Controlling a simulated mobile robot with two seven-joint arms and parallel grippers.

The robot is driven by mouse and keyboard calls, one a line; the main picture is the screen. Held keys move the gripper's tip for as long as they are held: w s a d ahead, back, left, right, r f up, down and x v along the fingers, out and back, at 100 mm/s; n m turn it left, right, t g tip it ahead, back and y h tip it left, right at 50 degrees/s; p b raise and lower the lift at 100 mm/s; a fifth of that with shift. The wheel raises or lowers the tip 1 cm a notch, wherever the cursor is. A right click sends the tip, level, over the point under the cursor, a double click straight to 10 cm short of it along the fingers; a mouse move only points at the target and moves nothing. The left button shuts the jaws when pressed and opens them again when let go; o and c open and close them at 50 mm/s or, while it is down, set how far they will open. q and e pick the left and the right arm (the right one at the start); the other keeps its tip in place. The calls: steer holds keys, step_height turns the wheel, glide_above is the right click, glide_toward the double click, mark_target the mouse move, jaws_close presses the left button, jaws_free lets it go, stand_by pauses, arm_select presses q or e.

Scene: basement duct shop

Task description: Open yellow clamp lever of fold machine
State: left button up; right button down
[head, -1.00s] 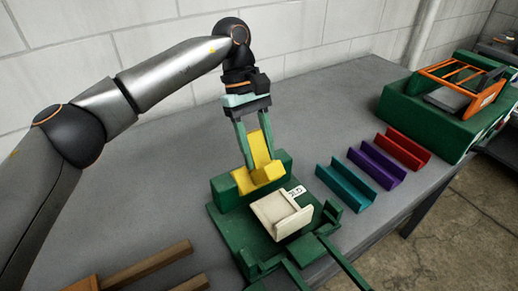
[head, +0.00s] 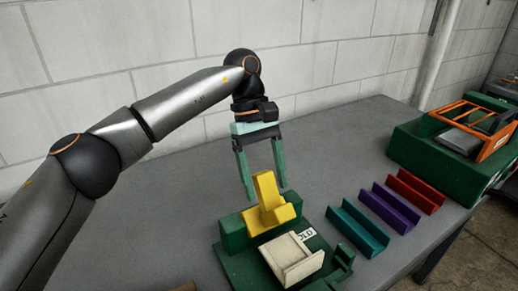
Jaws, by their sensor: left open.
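The green fold machine (head: 236,232) stands on the grey table, low in the middle of the head view. Its yellow clamp lever (head: 267,190) stands up, leaning slightly back, from a yellow block at the machine's rear. A cream folded channel piece (head: 292,260) lies on the machine's bed in front of the lever. My left gripper (head: 264,190) is open and points down, its two green fingers on either side of the lever's upper end, apart from it as far as I can tell. My right gripper is not in view.
Teal (head: 358,229), purple (head: 390,207) and red (head: 416,191) channels lie in a row to the right. A green machine with an orange frame (head: 480,135) stands at the far right. A block wall (head: 330,60) rises behind the grey table (head: 330,120).

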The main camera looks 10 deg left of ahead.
arm_select(q)
steer(key=p+v, duration=0.3)
steer(key=v, duration=0.6)
steer(key=shift+r, duration=0.4)
steer(key=shift+w+a, duration=0.1)
steer(key=shift+w, duration=0.05)
